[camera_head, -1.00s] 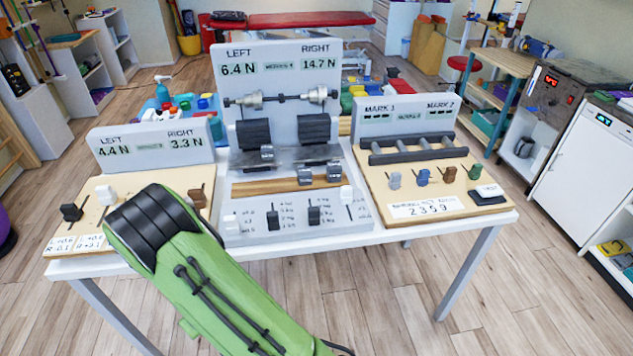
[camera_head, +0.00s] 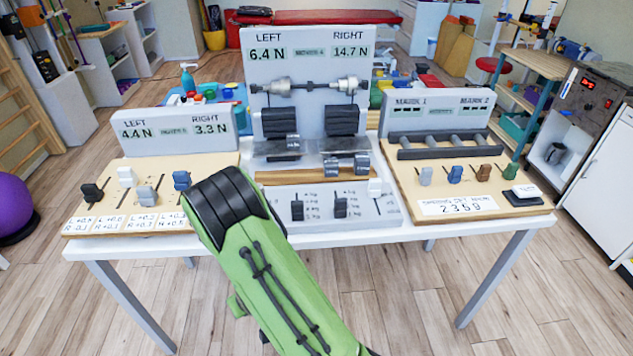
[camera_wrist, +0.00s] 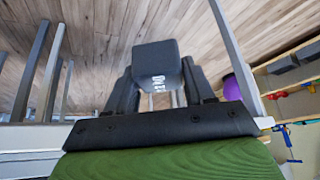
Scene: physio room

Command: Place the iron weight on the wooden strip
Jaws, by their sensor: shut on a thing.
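My gripper (camera_wrist: 158,90) is shut on a dark grey block-shaped weight (camera_wrist: 155,62) with white marking, held between its two fingers in the wrist view. In the head view my green arm hides the gripper and this weight. The brown wooden strip (camera_head: 290,178) lies at the foot of the middle display board. Two grey metal weights, one (camera_head: 332,166) beside the other (camera_head: 361,163), stand at the strip's right end. Another grey weight (camera_head: 293,143) stands on the metal ledge behind the strip.
The tall middle display (camera_head: 310,62) rises behind the strip. The strip's left and middle stretch looks clear.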

